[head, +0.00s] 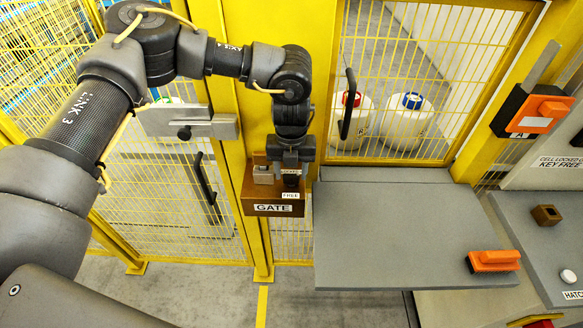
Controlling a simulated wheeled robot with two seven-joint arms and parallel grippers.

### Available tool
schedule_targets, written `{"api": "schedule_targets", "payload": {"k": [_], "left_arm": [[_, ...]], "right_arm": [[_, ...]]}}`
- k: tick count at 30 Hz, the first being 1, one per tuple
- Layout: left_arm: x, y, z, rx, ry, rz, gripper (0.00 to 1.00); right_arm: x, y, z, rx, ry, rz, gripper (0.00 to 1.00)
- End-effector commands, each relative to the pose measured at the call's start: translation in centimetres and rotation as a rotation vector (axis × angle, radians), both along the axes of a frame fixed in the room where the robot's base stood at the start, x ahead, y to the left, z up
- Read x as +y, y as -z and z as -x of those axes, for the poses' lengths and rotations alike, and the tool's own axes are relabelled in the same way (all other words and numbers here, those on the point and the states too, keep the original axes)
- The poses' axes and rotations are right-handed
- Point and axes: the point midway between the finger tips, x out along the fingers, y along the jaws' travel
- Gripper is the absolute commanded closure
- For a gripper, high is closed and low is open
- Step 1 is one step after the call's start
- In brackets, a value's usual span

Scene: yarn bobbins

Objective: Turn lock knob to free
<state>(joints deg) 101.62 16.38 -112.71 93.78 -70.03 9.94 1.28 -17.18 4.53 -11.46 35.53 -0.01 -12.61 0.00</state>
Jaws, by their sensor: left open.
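A brown lock box (248,192) with a GATE label is mounted on the yellow post, and a small FREE label (291,195) shows near its top right. My left gripper (291,180) points down at the right part of this box, directly above the FREE label. It is open, with its fingertips at a small dark part that looks like the lock knob. The gripper covers most of the knob, so its pointing direction and any contact cannot be told. A small grey metal piece (263,175) sits on the box just left of the gripper. My right gripper is not in view.
Yellow mesh fencing and a gate with a black handle (347,104) stand behind. A grey shelf (400,240) is at the right, with an orange piece (495,261) near its edge. An orange-and-black unit marked A (538,112) is on the right post. White bobbins (408,124) are behind the mesh.

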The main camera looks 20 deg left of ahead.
Motion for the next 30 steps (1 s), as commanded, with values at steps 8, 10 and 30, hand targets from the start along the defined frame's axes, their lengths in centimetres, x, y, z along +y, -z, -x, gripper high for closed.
{"api": "schedule_targets", "payload": {"k": [8, 10, 30], "left_arm": [[-0.04, 0.92, 0.01, -0.001, 0.001, 0.001, 0.51], [-0.04, 0.92, 0.01, -0.001, 0.001, 0.001, 0.51], [0.01, 1.06, -0.02, -0.001, 0.063, 0.0, 0.83]], "right_arm": [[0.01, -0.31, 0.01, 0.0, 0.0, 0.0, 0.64], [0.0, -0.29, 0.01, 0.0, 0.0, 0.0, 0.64], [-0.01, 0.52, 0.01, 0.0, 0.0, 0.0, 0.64]]}}
